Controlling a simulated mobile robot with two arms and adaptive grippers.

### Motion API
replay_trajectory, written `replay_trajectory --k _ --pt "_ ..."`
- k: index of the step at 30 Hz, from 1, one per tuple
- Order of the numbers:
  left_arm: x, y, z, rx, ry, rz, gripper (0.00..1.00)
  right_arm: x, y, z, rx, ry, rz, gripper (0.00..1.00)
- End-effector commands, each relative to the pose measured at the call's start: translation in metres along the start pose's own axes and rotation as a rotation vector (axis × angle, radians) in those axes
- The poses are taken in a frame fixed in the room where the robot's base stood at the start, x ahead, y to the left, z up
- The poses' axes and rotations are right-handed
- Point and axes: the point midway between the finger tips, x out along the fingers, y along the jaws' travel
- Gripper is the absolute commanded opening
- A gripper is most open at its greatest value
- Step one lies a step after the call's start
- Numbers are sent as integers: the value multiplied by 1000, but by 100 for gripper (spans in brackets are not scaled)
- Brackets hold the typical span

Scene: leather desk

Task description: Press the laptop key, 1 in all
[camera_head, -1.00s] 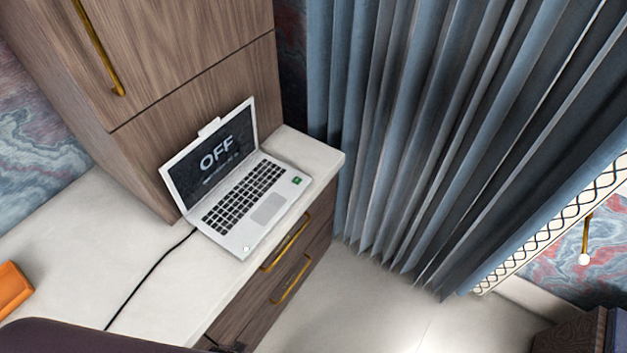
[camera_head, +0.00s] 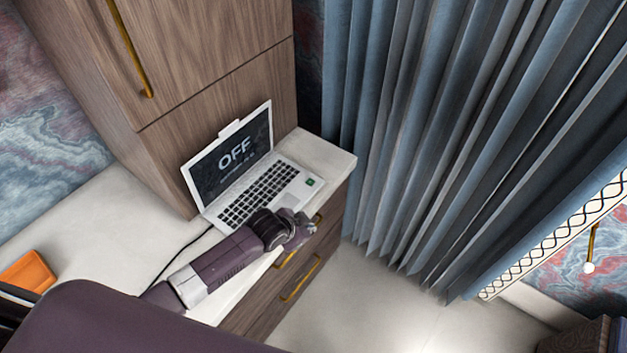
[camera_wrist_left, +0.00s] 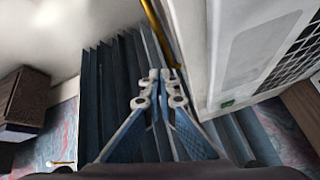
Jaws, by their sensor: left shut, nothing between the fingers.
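An open silver laptop (camera_head: 298,190) stands on the white desk, its dark screen (camera_head: 228,160) reading "OFF". Its black keyboard (camera_head: 258,192) is mostly in view, and a small green key (camera_head: 310,182) sits at the right end of the base. My left gripper (camera_head: 305,228) is shut and empty, over the front edge of the laptop, hiding part of the touchpad and the front left corner. In the left wrist view the fingers (camera_wrist_left: 160,75) are together, with the laptop base (camera_wrist_left: 262,45) to their right and the green key (camera_wrist_left: 228,103) at its edge. My right gripper is out of view.
Wooden drawers with brass handles (camera_head: 300,278) are below the desk edge, and a tall wooden cabinet (camera_head: 215,60) stands behind the laptop. Blue curtains (camera_head: 420,130) hang to the right. An orange box (camera_head: 28,270) and a black cable (camera_head: 180,256) lie on the desk.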

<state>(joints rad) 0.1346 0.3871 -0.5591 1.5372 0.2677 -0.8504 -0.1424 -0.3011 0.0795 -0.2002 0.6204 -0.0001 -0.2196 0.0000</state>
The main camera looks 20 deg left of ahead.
Motion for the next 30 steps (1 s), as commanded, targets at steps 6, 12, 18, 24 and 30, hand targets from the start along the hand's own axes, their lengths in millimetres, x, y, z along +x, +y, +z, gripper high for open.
replay_trajectory --k 6,12,18,24,30 --pt "-17 -66 -72 173 79 -56 0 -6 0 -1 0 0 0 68" --pt "-37 -120 -116 292 114 -111 0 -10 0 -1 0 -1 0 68" --pt "-48 -148 -134 344 124 -140 0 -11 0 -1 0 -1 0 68" --pt "-50 -153 -137 352 125 -145 0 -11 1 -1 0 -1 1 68" --pt "-50 -152 -137 351 126 -144 0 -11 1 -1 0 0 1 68"
